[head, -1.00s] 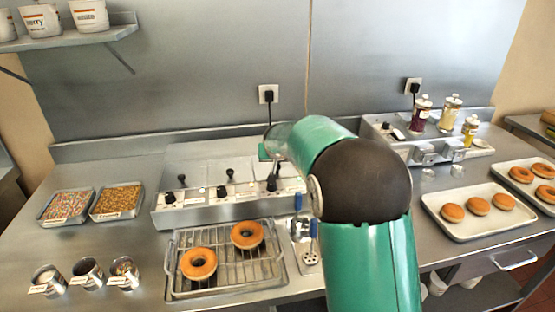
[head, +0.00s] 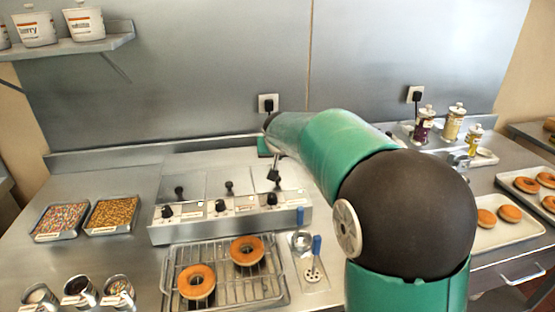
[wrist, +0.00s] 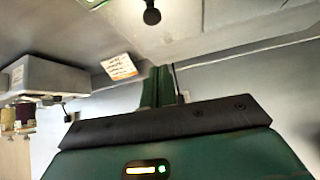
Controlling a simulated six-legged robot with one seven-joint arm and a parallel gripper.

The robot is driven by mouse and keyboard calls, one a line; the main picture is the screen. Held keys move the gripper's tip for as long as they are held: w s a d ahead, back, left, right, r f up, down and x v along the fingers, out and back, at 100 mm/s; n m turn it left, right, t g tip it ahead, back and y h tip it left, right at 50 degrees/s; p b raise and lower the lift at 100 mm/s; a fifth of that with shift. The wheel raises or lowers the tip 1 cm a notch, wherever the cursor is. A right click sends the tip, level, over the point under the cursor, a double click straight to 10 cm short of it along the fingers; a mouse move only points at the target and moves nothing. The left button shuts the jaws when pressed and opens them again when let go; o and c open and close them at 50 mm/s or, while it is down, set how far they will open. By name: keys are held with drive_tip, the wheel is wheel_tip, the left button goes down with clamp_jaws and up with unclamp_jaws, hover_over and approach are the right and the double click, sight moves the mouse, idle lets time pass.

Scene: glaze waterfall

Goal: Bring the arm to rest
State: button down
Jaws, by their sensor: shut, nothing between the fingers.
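My arm, green with a black elbow joint, rises from the lower right of the head view and reaches back over the warmer unit on the counter. My gripper shows in the wrist view (wrist: 158,88) as two green fingers close together beyond a dark bar, with nothing between them. In the head view only a small green part near the arm's far end shows by the wall, and the fingertips cannot be made out there.
The warmer unit (head: 230,206) with black knobs stands below the forearm. A wire rack (head: 222,292) with two donuts is in front. Topping trays (head: 83,236) and small cups lie left. Bottles (head: 455,116) and donut trays (head: 507,232) are right, partly behind my arm.

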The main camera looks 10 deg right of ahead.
drive_tip(key=s+d+r+g, duration=0.1)
drive_tip(key=s+r, duration=0.2)
drive_tip(key=s, duration=0.6)
drive_tip(key=s+d+r, duration=0.1)
drive_tip(key=s+r, duration=0.1)
drive_tip(key=s, duration=0.8)
drive_tip(key=s+f+n+g, duration=0.1)
drive_tip(key=s+f, duration=0.1)
drive_tip(key=s, duration=0.8)
drive_tip(key=s+a+f+y, duration=0.1)
drive_tip(key=s+f, duration=0.2)
drive_tip(key=s, duration=0.7)
drive_tip(key=shift+s+a+f+n+g, duration=0.15)
drive_tip(key=shift+s+f+n+g, duration=0.05)
drive_tip(key=shift+s+n+g, duration=0.2)
